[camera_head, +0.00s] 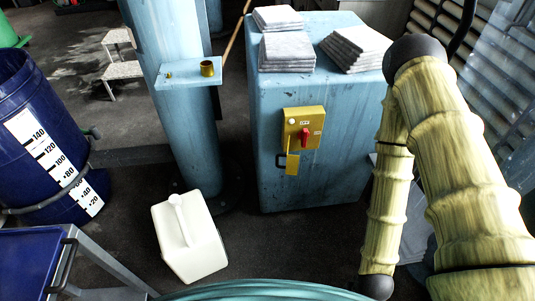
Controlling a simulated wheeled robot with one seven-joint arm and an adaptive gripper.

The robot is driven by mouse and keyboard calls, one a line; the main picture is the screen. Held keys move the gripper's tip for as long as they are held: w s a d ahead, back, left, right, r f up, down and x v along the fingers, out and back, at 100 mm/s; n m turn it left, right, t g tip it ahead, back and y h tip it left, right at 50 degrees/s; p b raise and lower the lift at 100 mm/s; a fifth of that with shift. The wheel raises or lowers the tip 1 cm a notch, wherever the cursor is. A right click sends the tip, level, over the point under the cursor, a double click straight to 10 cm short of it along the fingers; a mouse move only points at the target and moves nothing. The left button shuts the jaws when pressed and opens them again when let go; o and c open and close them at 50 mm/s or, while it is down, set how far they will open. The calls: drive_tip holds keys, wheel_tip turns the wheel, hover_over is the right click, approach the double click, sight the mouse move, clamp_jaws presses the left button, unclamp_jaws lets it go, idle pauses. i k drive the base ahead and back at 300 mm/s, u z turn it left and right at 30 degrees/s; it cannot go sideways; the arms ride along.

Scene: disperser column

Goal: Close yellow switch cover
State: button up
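A yellow switch box (303,119) is mounted on the front of a light blue cabinet (262,125) in the head view. A red rotary switch (304,138) shows uncovered on its face, with a small pale round button (292,121) at its upper left. A yellow cover flap (292,164) hangs down below the switch, in the open position. A small dark loop (281,160) sits at the flap's left side. My arm, in a ribbed yellowish sleeve, is folded at the right, apart from the box. My gripper is not visible.
A light blue column with a small shelf (186,77) stands left of the cabinet. A white canister (190,240) is on the floor before it. A blue barrel (45,135) and cart (35,262) are at the left. Stacked grey bags (286,50) lie on the cabinet. Floor before the cabinet is partly clear.

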sight(292, 162)
drive_tip(key=u, duration=1.65)
drive_tip(key=i, duration=0.8)
drive_tip(key=z, duration=0.9)
drive_tip(key=k, duration=0.45)
drive_tip(key=u, duration=0.05)
